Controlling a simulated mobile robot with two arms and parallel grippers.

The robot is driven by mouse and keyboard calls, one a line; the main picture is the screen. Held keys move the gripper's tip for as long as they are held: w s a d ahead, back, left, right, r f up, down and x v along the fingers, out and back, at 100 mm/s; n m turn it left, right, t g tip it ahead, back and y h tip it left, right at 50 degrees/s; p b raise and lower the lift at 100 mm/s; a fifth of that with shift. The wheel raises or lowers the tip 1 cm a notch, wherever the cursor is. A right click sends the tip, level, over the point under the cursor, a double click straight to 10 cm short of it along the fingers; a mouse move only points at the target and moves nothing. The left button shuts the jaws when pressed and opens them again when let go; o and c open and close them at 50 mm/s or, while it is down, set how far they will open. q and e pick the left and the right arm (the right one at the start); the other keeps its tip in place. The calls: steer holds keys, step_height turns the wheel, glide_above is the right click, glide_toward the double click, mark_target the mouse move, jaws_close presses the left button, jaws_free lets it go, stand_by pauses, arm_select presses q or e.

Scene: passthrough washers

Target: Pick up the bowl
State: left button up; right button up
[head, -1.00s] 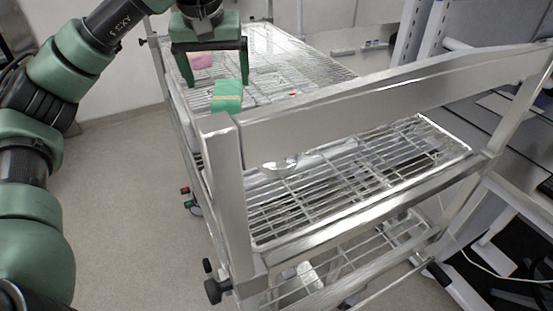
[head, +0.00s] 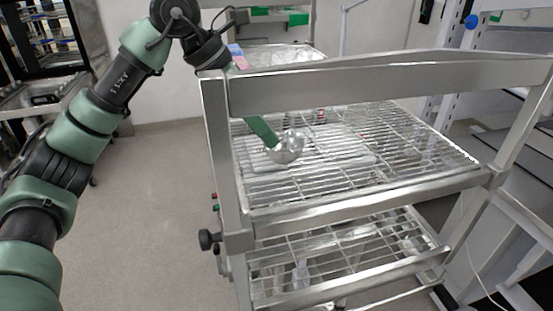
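The bowl (head: 289,149) is small, shiny and silver, and looks tilted. It is over the cart's upper wire shelf, below the top rail. My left arm reaches in from the left and passes behind the rail. The green finger of my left gripper (head: 264,132) slants down to the bowl's left rim and appears to touch it. Only one green strip shows, so I cannot tell whether the fingers are closed on the rim. The rail hides the rest of the hand. I cannot tell whether the bowl is off the shelf. My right gripper is out of view.
The metal cart has a thick top rail (head: 390,80) and upright posts around its upper shelf (head: 420,150). A lower wire rack (head: 350,250) sits beneath. Shelving (head: 520,160) stands close on the right. The floor (head: 140,200) left of the cart is clear.

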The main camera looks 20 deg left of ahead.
mark_target(290, 147)
arm_select(q)
steer(key=p+x, duration=0.1)
steer(key=x, duration=0.2)
steer(key=w+p+x, duration=0.1)
steer(key=p+x, duration=0.1)
steer(key=x, duration=0.2)
steer(key=shift+a+r, duration=0.1)
steer(key=shift+r, duration=0.05)
steer(key=shift+w+f, duration=0.15)
steer(key=shift+f, duration=0.25)
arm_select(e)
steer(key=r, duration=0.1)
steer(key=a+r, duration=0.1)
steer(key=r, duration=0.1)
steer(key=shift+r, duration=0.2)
arm_select(q)
steer(key=c, duration=1.3)
steer(key=shift+r, duration=0.1)
steer(key=shift+c, duration=0.2)
